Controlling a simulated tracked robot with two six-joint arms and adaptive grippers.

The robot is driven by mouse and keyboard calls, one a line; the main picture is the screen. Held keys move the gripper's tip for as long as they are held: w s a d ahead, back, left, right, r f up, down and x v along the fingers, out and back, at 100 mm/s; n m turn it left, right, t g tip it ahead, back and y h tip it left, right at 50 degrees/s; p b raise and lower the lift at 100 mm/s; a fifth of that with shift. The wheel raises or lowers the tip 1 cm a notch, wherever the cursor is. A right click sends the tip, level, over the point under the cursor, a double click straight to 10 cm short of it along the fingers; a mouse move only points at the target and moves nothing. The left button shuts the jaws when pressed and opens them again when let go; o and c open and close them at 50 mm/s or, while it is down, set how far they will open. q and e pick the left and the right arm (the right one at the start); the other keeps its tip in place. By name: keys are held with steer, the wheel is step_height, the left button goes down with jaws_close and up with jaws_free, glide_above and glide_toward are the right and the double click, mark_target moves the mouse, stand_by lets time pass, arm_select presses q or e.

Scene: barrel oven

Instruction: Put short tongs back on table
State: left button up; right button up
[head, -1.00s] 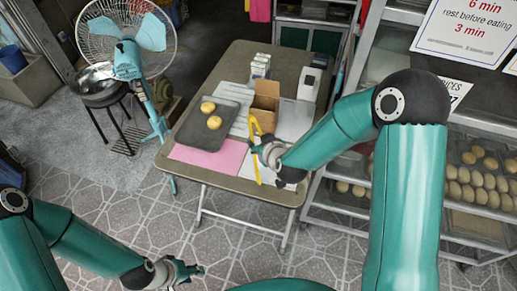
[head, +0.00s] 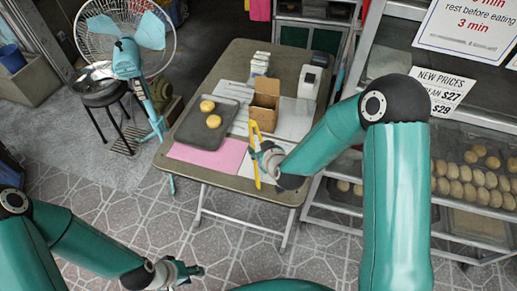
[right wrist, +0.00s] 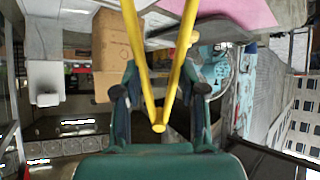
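The yellow short tongs (head: 257,172) are in my right gripper (head: 262,158), over the front part of the folding table (head: 228,188), near the pink sheet. In the right wrist view the tongs (right wrist: 158,126) form a V between the two fingers of my right gripper (right wrist: 160,80), which close in on both arms of the tongs. The joined end points toward the palm. I cannot tell whether the tongs touch the table. My left gripper (head: 188,270) hangs low over the floor at the lower left, away from the table, with nothing visible in it; its finger opening is unclear.
A dark tray (head: 205,136) with two round buns, a pink sheet (head: 215,158), an open cardboard box (head: 264,102) and a white device (head: 309,80) stand on the table. A fan (head: 126,45) is at left. A rack of buns (head: 470,215) is at right.

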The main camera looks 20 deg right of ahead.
steer(key=o, duration=0.5)
steer(key=shift+f, duration=0.1)
steer(key=shift+o, duration=0.2)
